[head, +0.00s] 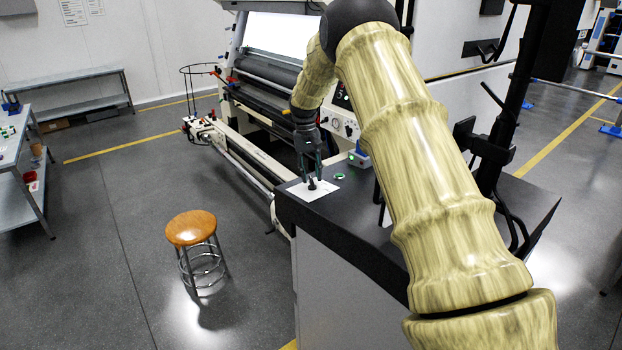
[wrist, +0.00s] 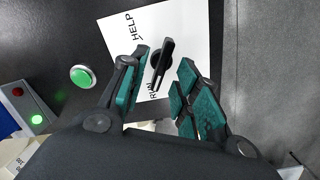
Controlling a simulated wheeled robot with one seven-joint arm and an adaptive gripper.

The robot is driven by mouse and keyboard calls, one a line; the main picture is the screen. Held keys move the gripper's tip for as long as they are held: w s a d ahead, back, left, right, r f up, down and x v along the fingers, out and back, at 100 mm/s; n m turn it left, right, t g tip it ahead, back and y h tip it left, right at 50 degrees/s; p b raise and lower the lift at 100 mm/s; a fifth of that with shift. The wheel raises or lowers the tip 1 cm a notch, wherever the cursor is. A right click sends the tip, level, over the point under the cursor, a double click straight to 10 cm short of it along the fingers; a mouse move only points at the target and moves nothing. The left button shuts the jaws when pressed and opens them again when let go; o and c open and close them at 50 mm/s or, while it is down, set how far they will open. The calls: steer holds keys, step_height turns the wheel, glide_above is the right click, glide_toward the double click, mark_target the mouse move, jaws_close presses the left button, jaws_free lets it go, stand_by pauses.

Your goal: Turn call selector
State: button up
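The call selector (wrist: 161,66) is a black rotary knob on a white plate (wrist: 193,30) marked HELP and RUN. In the wrist view its bar handle stands near upright, slightly slanted. The selector also shows small in the head view (head: 312,184), on the plate on a dark cabinet top. My gripper (wrist: 158,90) is open, with teal-padded fingers. In the wrist view its left finger is left of the knob and its right finger is right and below. A gap shows between the knob and the pads; contact is not visible. In the head view my gripper (head: 311,174) points down over the plate.
A green round button (wrist: 83,76) is left of the plate. A small box with red and green lights (wrist: 27,108) is further left. The cabinet top (head: 375,215) is otherwise mostly clear. An inspection machine (head: 262,85) stands behind, and a stool (head: 192,229) to the left.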

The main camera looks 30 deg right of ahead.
step_height(320, 180, up, 10)
steer(key=w, duration=0.1)
steer(key=shift+w+f, duration=0.2)
steer(key=shift+w, duration=0.05)
stand_by(0.4)
